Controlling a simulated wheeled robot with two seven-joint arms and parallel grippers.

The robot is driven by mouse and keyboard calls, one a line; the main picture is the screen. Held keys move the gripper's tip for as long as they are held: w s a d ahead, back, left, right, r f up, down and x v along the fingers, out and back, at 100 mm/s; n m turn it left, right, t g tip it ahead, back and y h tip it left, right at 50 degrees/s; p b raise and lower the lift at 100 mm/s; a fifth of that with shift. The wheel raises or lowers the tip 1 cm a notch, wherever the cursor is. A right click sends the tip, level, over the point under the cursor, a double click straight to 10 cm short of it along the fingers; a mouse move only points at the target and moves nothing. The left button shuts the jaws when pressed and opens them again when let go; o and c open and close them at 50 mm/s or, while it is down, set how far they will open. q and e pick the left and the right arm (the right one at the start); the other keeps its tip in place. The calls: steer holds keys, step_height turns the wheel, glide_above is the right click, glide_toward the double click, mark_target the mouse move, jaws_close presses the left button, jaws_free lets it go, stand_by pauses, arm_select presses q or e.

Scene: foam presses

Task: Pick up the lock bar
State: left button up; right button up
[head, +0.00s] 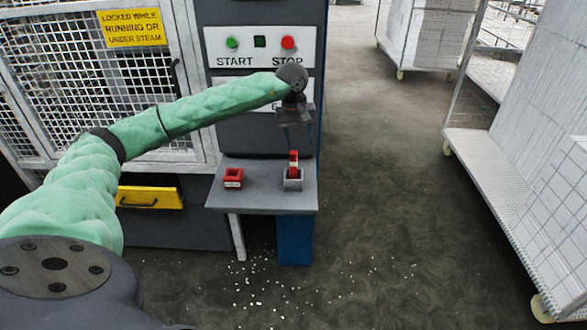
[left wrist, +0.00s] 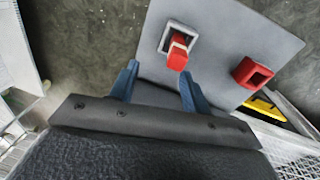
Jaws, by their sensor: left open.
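The lock bar, a red upright piece (head: 293,160), stands in a small grey holder (head: 293,184) near the right end of a grey shelf (head: 262,199). In the left wrist view the bar (left wrist: 178,55) shows just beyond the fingertips, nearer the right finger. My left gripper (head: 298,124) points down above the bar, open and empty, with its two blue fingers apart (left wrist: 158,75). It does not appear to touch the bar. My right gripper is not in view.
A red socket with a square opening (head: 233,178) sits on the shelf left of the holder. Behind is a panel with START and STOP buttons (head: 260,47). A yellow drawer front (head: 150,197) is at lower left. White carts (head: 540,190) stand right, with open floor between.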

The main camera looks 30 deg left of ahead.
mark_target(293, 160)
arm_select(q)
steer(key=shift+s+a+f+m+g+y, duration=0.1)
steer(key=shift+s+a+m+g+y, duration=0.2)
steer(key=shift+s+a+m, duration=0.3)
steer(key=shift+s+a+f, duration=0.1)
steer(key=shift+s+a, duration=0.05)
steer(key=shift+f+p, duration=0.65)
steer(key=shift+f, duration=0.5)
steer(key=f+p, duration=0.2)
steer(key=f, duration=0.1)
steer(key=f+p, duration=0.1)
steer(key=p, duration=0.1)
steer(key=shift+s+d+f, duration=0.1)
steer(key=shift+d+f, duration=0.2)
steer(key=shift+d, duration=0.05)
steer(key=shift+f, duration=0.35)
jaws_close()
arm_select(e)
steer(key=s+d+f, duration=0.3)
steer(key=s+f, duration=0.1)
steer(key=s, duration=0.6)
